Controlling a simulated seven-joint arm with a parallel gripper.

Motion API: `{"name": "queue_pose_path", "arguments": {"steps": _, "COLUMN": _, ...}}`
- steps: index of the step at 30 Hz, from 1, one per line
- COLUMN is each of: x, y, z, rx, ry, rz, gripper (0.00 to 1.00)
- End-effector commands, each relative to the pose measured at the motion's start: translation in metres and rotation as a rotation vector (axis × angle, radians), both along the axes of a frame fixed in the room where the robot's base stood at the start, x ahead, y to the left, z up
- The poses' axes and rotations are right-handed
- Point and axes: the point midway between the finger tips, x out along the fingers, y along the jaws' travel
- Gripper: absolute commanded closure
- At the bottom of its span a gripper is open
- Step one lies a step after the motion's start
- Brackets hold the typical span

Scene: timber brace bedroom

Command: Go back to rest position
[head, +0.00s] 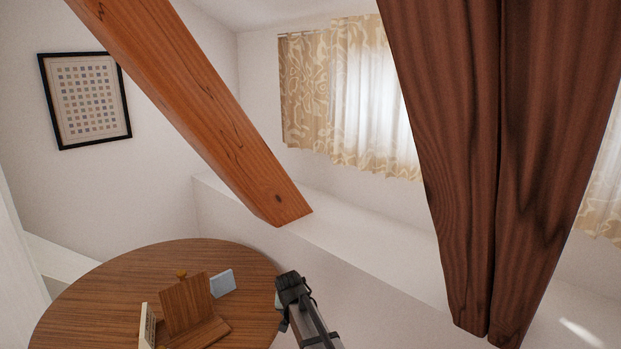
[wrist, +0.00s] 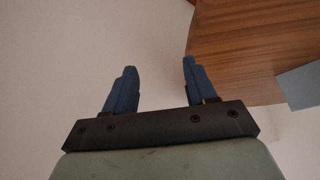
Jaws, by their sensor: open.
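My gripper (wrist: 157,72) shows in the wrist view with its two blue fingers apart and nothing between them. The fingers point past the edge of a round wooden table (wrist: 230,48), with pale floor or wall behind the left finger. In the head view my gripper is at the right edge of the table (head: 120,262); its fingertips are hard to make out there.
A slanted timber beam (head: 200,110) and a dark wooden beam (head: 470,160) hang nearby. A white ledge (head: 340,235) runs behind.

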Motion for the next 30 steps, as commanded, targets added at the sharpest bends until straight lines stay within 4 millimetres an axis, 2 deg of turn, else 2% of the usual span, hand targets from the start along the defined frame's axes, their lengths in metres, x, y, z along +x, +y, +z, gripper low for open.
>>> {"name": "queue_pose_path", "arguments": {"steps": 1, "x": -0.013, "y": -0.02, "z": -0.022, "rx": -0.008, "ry": 0.028, "rz": -0.01, "gripper": 0.44}}
{"name": "queue_pose_path", "arguments": {"steps": 6, "x": -0.045, "y": -0.074, "z": -0.083, "rx": -0.028, "ry": 0.111, "rz": -0.037, "gripper": 0.44}}
{"name": "queue_pose_path", "arguments": {"steps": 11, "x": -0.083, "y": -0.12, "z": -0.133, "rx": -0.038, "ry": 0.188, "rz": -0.061, "gripper": 0.44}}
{"name": "queue_pose_path", "arguments": {"steps": 15, "x": -0.122, "y": -0.155, "z": -0.175, "rx": -0.045, "ry": 0.261, "rz": -0.079, "gripper": 0.44}}
{"name": "queue_pose_path", "arguments": {"steps": 21, "x": -0.184, "y": -0.185, "z": -0.228, "rx": -0.05, "ry": 0.383, "rz": -0.081, "gripper": 0.44}}
{"name": "queue_pose_path", "arguments": {"steps": 30, "x": -0.287, "y": -0.206, "z": -0.292, "rx": -0.054, "ry": 0.591, "rz": -0.054, "gripper": 0.44}}
